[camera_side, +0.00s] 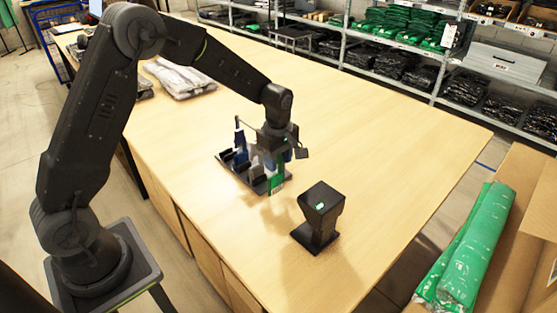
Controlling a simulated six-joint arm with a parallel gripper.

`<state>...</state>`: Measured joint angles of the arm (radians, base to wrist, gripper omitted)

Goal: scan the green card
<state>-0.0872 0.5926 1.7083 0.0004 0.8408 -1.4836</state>
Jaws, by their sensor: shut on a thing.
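The green card (276,183) is upright at the front right end of a dark card rack (228,159), with a pale label near its lower edge. My gripper (273,156) points down over the rack and is shut on the green card. I cannot tell whether the card's lower edge is clear of the rack.
The wooden table (390,150) is clear to the right of and behind the rack. Grey bagged garments (180,78) lie at its far left. Shelves with packed clothing (400,25) stand behind. A cardboard box (520,200) with green packages (470,250) is at the right.

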